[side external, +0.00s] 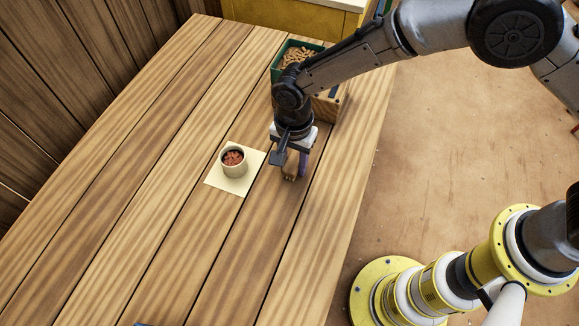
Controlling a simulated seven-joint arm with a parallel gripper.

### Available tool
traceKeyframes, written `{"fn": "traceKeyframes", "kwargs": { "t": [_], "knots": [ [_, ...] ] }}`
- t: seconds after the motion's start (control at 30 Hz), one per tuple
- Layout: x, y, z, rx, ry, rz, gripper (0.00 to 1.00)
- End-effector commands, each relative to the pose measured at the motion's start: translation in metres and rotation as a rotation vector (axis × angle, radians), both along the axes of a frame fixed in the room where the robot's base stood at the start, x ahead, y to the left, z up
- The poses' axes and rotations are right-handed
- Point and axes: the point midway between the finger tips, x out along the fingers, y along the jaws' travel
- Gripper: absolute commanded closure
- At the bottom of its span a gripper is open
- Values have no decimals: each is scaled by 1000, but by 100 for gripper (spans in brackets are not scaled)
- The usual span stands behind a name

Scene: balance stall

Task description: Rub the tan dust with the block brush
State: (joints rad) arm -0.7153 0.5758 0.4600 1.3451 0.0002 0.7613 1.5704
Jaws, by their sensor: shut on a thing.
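My gripper (290,168) points down over the right part of the plank table (215,240). It is shut on a small brown block, the block brush (290,172), which shows only partly between the fingers. The brush is low, at or just above the planks; I cannot tell if it touches them. I cannot make out the tan dust against the similar-coloured wood; it may be hidden under the brush or gripper.
Left of my gripper, a cream cup (235,168) with reddish pieces stands on a pale square sheet (222,183). Behind my arm are a green crate (279,66) of tan pieces and a wooden box (328,108). The table's front and left are mostly clear.

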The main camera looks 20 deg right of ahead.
Motion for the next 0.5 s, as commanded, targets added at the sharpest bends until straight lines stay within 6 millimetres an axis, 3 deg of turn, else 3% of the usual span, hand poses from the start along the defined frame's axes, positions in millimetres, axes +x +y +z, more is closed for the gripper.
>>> {"fn": "traceKeyframes", "kwargs": {
  "t": [0.5],
  "knots": [
    [34, -34, 0, 0, 0, -2, 100]
  ]
}}
